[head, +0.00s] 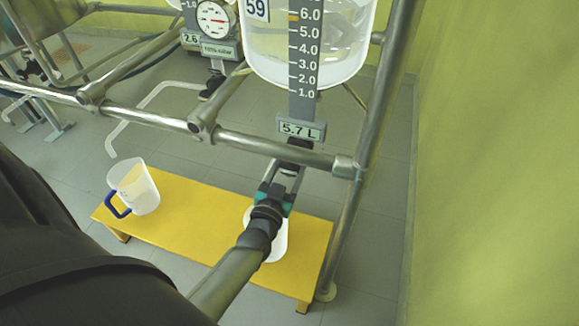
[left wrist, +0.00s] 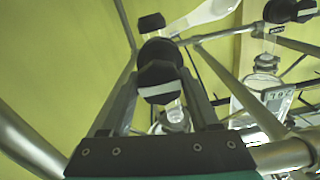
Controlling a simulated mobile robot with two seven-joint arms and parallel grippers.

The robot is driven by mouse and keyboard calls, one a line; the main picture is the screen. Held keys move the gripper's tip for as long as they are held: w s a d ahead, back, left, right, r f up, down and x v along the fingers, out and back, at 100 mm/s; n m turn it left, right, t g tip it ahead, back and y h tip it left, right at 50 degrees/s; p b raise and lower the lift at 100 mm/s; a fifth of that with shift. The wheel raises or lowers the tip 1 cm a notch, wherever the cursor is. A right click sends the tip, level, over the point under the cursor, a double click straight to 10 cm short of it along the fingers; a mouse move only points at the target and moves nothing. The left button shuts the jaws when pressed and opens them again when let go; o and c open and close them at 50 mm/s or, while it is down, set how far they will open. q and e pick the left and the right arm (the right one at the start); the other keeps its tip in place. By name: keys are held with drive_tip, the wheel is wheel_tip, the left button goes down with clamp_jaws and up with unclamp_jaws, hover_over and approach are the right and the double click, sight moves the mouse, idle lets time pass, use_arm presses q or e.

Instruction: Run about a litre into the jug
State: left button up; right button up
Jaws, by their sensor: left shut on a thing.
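A clear glass vessel (head: 345,60) labelled 59 hangs in the pipe frame, with a grey level scale (head: 303,60) in front and a display (head: 301,129) reading 5.7 L. My left gripper (head: 287,178) is below it, shut on a black valve knob (left wrist: 160,78), which shows between the fingers in the left wrist view. A white container (head: 280,246), possibly a jug, stands on the yellow bench below, mostly hidden by my arm. A white jug (head: 146,188) with a blue handle stands at the bench's left end. My right gripper is not in view.
The yellow bench (head: 195,222) has clear room between the two containers. Metal pipes (head: 262,145) cross in front of the vessel. A second display (head: 190,39) reads 2.6, beside a round gauge (head: 213,18). A yellow-green wall (head: 490,180) closes the right side.

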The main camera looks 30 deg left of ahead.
use_arm(q)
drive_tip(key=c, duration=0.7)
drive_tip(key=shift+c, duration=0.2)
